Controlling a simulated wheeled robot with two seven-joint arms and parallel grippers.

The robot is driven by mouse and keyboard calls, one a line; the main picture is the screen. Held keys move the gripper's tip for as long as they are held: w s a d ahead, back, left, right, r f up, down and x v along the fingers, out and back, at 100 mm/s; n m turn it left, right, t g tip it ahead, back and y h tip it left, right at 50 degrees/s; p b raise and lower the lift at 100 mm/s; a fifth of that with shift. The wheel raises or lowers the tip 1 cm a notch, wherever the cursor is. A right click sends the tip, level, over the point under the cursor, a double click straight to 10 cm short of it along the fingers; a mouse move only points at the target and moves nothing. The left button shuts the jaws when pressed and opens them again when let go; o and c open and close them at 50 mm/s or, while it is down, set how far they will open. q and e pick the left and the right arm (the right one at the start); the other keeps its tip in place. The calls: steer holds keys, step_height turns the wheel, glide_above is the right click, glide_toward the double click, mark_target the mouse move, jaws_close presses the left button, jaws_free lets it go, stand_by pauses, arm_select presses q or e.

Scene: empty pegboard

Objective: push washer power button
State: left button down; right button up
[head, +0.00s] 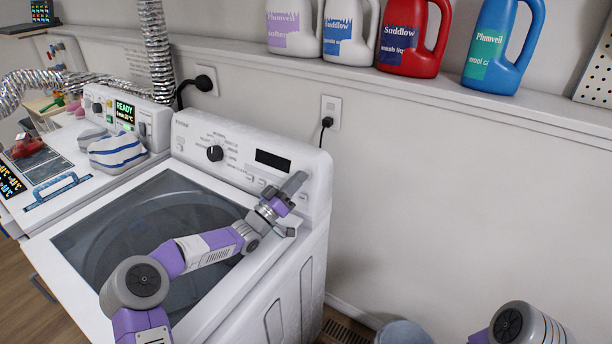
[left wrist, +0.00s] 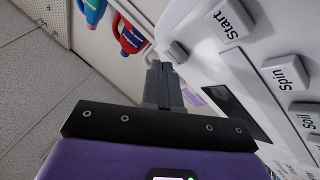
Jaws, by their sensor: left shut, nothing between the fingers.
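The white washer (head: 318,185) has a glass lid and a raised control panel with a dial (head: 214,153) and a dark display (head: 272,160). My left gripper (head: 297,180) is shut and empty at the right end of this panel. Buttons marked Start (left wrist: 230,20), Spin (left wrist: 285,71) and Soil (left wrist: 304,114) lie to the right there. My right gripper is out of view.
A shelf above holds a red jug (head: 408,45), a blue jug (head: 503,50) and two white jugs. A second machine with a lit READY screen (head: 124,113) and a striped cloth (head: 117,150) stands left.

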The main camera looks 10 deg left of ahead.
arm_select(q)
steer(key=shift+w+f, duration=0.1)
steer(key=shift+w, duration=0.05)
steer(key=shift+w+d+b, duration=0.15)
steer(key=shift+w+b, duration=0.1)
steer(key=shift+b, duration=0.2)
steer(key=shift+s, duration=0.35)
stand_by(0.4)
steer(key=s+a+r, duration=0.2)
steer(key=s, duration=0.3)
steer(key=shift+s, duration=0.2)
steer(key=shift+a, duration=0.1)
